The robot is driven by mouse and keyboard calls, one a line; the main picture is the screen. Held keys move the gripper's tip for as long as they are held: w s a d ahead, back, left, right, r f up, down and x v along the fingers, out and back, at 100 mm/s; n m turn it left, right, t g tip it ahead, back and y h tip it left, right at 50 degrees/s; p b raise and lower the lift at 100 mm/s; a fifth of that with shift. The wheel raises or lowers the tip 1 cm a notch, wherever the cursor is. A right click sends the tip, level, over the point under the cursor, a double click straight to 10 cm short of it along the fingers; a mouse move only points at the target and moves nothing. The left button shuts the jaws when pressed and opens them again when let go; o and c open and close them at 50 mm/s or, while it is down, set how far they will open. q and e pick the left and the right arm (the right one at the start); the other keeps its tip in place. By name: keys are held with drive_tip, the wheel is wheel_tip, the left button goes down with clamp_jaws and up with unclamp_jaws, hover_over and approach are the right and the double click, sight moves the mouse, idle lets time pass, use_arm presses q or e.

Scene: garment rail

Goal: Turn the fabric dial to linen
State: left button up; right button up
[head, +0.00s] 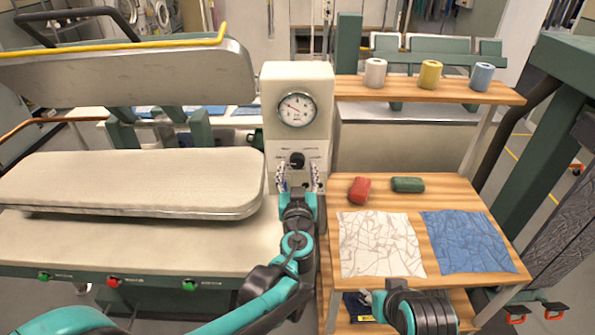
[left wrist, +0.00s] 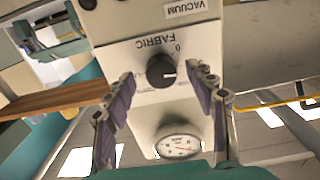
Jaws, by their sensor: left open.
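The fabric dial is a black round knob on the cream control box, seen in the head view (head: 297,160) and upside down in the left wrist view (left wrist: 161,70) beside the word FABRIC. A pale pointer mark on it faces right in the wrist view; the setting names around it are too small to read. My left gripper (head: 299,180) is open and empty in front of the box, just below the dial in the head view. In the left wrist view its fingers (left wrist: 164,98) stand wide apart on either side of the dial, and I see no contact.
A gauge (head: 297,109) sits above the dial. The padded press (head: 130,182) stands left. Right, a wooden table (head: 450,200) holds a red block (head: 360,190), a green block (head: 408,184), a creased white cloth (head: 380,244) and a blue cloth (head: 467,241). Several spools stand on the shelf above.

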use_arm(q)
drive_tip(key=shift+w, duration=0.6)
drive_tip(key=shift+c, duration=0.3)
drive_tip(key=c, duration=1.1)
